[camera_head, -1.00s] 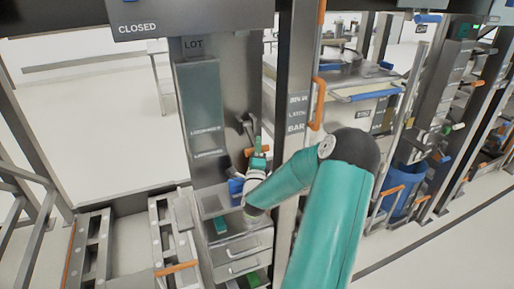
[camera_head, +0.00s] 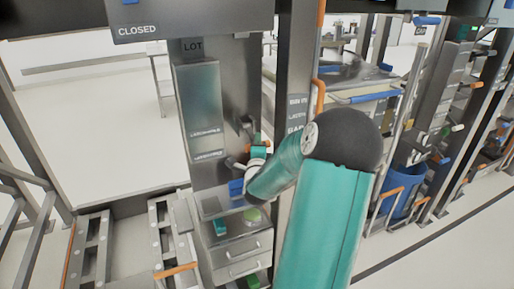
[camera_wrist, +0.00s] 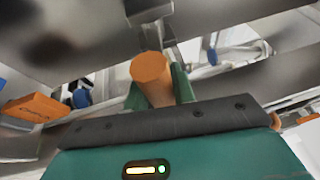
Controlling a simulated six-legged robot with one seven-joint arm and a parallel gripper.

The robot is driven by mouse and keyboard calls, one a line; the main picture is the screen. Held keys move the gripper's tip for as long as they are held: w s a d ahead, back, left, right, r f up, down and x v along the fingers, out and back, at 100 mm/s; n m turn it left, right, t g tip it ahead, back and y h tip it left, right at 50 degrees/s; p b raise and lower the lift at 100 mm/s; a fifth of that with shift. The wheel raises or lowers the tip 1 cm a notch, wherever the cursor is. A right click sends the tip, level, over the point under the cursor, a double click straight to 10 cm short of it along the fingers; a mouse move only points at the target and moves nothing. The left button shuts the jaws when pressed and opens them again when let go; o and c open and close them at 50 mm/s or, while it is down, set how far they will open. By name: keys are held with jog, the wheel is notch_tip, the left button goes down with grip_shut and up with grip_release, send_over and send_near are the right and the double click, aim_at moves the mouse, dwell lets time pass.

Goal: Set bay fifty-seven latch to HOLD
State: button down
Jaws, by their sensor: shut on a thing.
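In the wrist view, an orange cylindrical handle (camera_wrist: 150,70) sits between the two green fingers of my gripper (camera_wrist: 160,88), which is shut on it. A grey metal bracket (camera_wrist: 150,10) is just above the handle. In the head view, my gripper (camera_head: 258,150) is at the grey bay column, beside a dark latch fitting (camera_head: 245,124). My wrist and arm hide most of the handle there. I cannot read the latch position or a bay number.
An upright post (camera_head: 292,100) stands close right.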

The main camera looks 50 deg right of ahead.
notch_tip(320, 180, up, 3)
jog(key=shift+a+f+n+g+y, duration=0.1)
jog(key=shift+f+n+g+y, duration=0.1)
jog(key=shift+n+g+y, duration=0.45)
jog(key=shift+w+r+n+g+y, duration=0.15)
jog(key=shift+r+n+g+y, duration=0.05)
jog(key=shift+r+g+y, duration=0.35)
jog(key=shift+w+r+n+g+y, duration=0.15)
jog(key=shift+r+g+y, duration=0.25)
jog(key=shift+r+y, duration=0.15)
jog(key=shift+w+d+r, duration=0.1)
jog(key=shift+d+r, duration=0.15)
jog(key=shift+r, duration=0.2)
jog(key=c, duration=1.2)
grip_release()
jog(key=shift+o, duration=0.2)
jog(key=v, duration=1.3)
jog(key=shift+s+a+r, duration=0.2)
jog(key=shift+s+r, duration=0.05)
